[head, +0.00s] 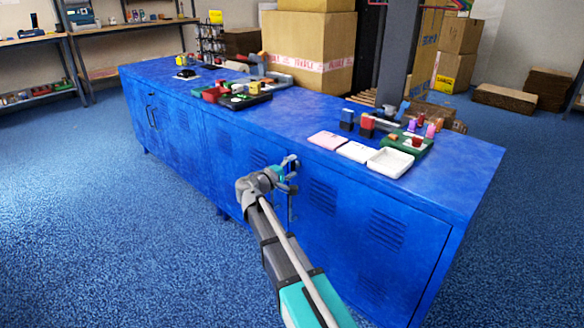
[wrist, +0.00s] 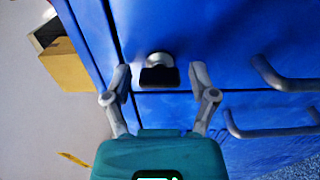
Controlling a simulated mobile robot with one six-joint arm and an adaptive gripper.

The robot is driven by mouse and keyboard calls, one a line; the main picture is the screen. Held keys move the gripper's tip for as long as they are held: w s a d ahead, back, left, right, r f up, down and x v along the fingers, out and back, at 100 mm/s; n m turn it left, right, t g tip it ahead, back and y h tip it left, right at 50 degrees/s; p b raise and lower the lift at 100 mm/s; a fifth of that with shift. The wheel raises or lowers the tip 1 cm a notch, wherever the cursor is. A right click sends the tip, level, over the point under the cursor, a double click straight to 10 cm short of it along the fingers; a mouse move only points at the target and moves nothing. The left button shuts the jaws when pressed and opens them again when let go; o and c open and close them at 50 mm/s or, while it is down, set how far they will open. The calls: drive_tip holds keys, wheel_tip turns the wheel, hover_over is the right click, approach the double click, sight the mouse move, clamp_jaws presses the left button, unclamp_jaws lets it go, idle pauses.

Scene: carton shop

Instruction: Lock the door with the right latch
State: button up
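A small latch (wrist: 158,70) with a silver rounded top and a black lower part sits on the blue cabinet face, by the seam between two door panels. In the wrist view my gripper (wrist: 160,76) is open, with one finger on each side of the latch in the picture. No contact with the latch is visible, and I cannot tell the depth gap. In the head view my gripper (head: 288,174) is close to the front of the blue cabinet (head: 225,145), where the arm and gripper hide the latch.
Two bar handles, one upper (wrist: 285,84) and one lower (wrist: 270,132), stick out from the doors right of the gripper in the wrist view. Blue carpet lies clear in front.

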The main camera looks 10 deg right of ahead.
idle(0.4)
drive_tip(key=v, duration=1.2)
idle(0.4)
drive_tip(key=s+d+f+m+g+y+p, duration=0.4)
drive_tip(key=s+d+f+g+y, duration=0.15)
drive_tip(key=s+d+f, duration=0.45)
drive_tip(key=s+m+g+y+p, duration=0.3)
drive_tip(key=s+g+y+p, duration=0.15)
drive_tip(key=s+y, duration=0.6)
wheel_tip(320, 180, up, 37)
drive_tip(key=s+h+p, duration=0.1)
drive_tip(key=p, duration=3.6)
drive_tip(key=shift+s+d+r+g, duration=0.15)
drive_tip(key=shift+s+d+g, duration=0.15)
drive_tip(key=shift+s, duration=0.1)
